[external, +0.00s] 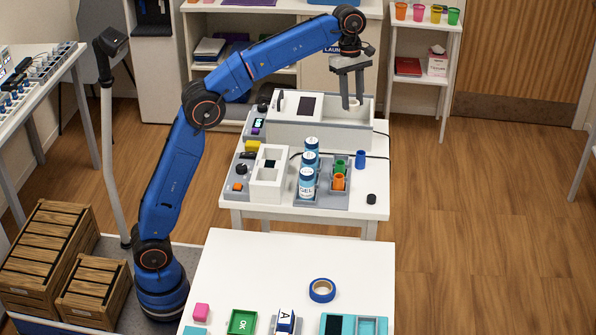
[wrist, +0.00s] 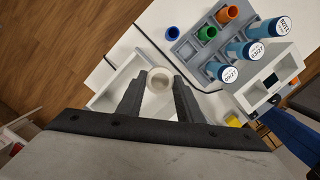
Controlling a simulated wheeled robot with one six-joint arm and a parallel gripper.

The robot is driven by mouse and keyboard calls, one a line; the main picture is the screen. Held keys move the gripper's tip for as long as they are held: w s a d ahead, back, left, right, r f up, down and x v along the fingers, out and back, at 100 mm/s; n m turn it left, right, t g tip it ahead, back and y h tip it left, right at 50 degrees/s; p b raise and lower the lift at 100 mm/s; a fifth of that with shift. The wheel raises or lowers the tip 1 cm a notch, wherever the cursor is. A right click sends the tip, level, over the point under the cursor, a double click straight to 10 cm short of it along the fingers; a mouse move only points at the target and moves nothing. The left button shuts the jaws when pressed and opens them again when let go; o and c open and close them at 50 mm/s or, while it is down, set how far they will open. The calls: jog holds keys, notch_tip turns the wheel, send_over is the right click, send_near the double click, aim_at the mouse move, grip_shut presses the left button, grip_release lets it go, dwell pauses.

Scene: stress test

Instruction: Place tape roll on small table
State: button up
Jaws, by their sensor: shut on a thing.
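My gripper (external: 352,106) is shut on a small cream-white round hollow thing (wrist: 159,80), above the long white box on the middle table. In the external view the fingers mostly hide it; I cannot tell if it is a tape roll or a cup. A blue ring with a tan inside (external: 313,292), which looks like a tape roll, lies flat on the near white table (external: 250,268), well away from my gripper. The middle white table (external: 352,205) stands behind it. I cannot tell which table is the small one.
The long white box (external: 300,133) lies under my gripper. Blue-white bottles (external: 306,183), green and orange cups (external: 339,181) and a loose blue cup (external: 360,159) stand on the middle table. A green tray (external: 242,321) sits at the near table's front. The near table's middle is clear.

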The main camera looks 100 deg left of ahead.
jog(key=s+a+n, duration=0.2)
jog(key=a, duration=0.9)
jog(key=shift+f, duration=7.8)
jog(key=shift+f, duration=0.15)
jog(key=o, duration=1)
notch_tip(320, 180, up, 12)
jog(key=s+a, duration=0.1)
jog(key=shift+a, duration=0.15)
